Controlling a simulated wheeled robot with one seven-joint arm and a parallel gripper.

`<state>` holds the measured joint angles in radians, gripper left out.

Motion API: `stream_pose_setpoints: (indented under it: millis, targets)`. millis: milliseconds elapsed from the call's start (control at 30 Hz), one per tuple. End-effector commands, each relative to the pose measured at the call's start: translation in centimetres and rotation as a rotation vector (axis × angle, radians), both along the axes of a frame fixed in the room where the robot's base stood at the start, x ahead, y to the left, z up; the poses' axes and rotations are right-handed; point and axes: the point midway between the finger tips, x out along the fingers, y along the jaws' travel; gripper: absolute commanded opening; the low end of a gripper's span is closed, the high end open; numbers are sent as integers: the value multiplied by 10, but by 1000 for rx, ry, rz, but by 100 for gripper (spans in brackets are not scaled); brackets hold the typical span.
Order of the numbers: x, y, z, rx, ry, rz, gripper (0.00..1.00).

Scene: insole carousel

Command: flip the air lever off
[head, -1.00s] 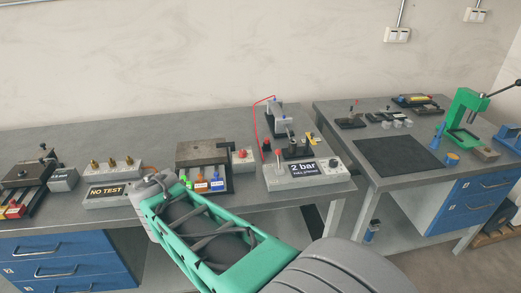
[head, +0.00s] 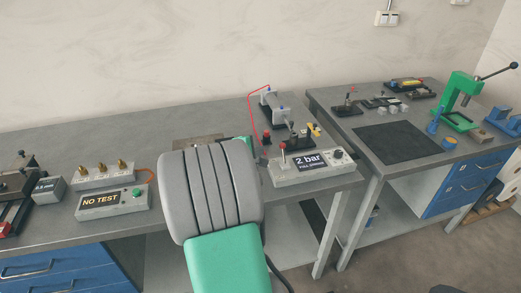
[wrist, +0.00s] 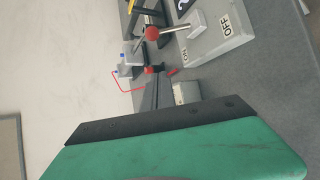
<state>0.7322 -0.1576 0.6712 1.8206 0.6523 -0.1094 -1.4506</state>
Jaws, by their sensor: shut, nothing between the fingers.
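The air lever (head: 282,147) has a red ball on a thin metal stem. It stands on the left part of the grey box marked "2 bar" (head: 322,169). In the wrist view the lever's red ball (wrist: 152,33) and the box (wrist: 222,42) with ON and OFF labels lie above my gripper. The ball rises roughly upright from its block; I cannot tell firmly to which side it leans. My gripper (wrist: 156,84) is shut and empty, beside the box and apart from the ball. In the head view my arm hides most of the gripper.
The "NO TEST" box (head: 112,202) is left of my arm. A clamp-like fixture (head: 272,106) with a red hose stands behind the 2 bar box. The right bench holds a dark mat (head: 397,143) and a green press (head: 461,100).

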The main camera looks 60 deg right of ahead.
Motion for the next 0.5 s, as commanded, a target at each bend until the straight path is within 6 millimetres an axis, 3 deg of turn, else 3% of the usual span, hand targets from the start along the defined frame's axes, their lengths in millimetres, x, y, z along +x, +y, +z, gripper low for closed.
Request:
stream_pose_setpoints:
  millis: [300,500]
  targets:
    - [4,-62,-33,3,1,-3,0]
    - [-24,-59,-15,1,-1,-2,0]
